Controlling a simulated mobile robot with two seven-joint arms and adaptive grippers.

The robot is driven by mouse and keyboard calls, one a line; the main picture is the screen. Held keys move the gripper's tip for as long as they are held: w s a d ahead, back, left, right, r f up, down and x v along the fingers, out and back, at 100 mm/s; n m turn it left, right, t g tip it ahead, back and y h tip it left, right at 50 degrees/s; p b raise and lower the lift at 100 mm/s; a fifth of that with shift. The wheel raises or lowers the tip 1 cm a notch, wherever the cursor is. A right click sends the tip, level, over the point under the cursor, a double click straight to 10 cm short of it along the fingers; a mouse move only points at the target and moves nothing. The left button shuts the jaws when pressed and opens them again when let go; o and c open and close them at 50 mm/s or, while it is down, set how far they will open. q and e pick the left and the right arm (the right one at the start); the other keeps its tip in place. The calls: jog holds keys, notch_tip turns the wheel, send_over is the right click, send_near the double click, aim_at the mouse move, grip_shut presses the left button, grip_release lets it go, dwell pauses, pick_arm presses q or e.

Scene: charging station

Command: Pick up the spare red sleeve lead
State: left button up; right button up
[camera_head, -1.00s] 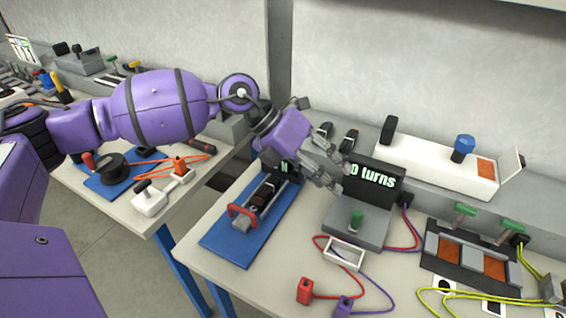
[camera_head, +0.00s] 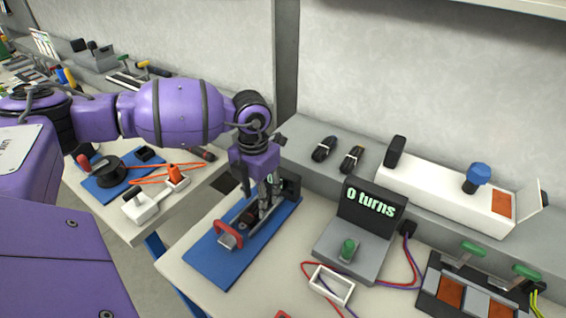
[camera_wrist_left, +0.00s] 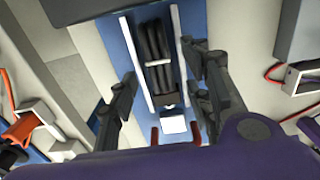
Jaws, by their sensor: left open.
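A blue board (camera_head: 208,262) on the near bench carries a bundle of black cable loops (camera_wrist_left: 157,50), held between two white rails in the left wrist view. A red U-shaped handle (camera_head: 230,230) and a pale block (camera_wrist_left: 174,125) are at the board's near end. My left gripper (camera_head: 264,202) points down over the board. In its wrist view the open fingers (camera_wrist_left: 160,68) stand either side of the loops, with nothing held. A red wire (camera_head: 307,266) runs by a white frame (camera_head: 348,290). I cannot tell which item is the spare red sleeve lead. My right gripper is out of view.
A grey unit with a "0 turns" display (camera_head: 372,208) and green knob (camera_head: 348,249) stands right of the board. Two black items (camera_head: 351,159) lie on the back ledge. A white housing (camera_head: 440,192) stands further right. The left bench (camera_head: 135,228) holds an orange cable (camera_head: 150,178).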

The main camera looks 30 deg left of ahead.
pick_arm(q)
jog(key=shift+f, duration=0.9)
jog(key=shift+c, duration=0.6)
grip_shut()
jog(key=shift+r, duration=0.1)
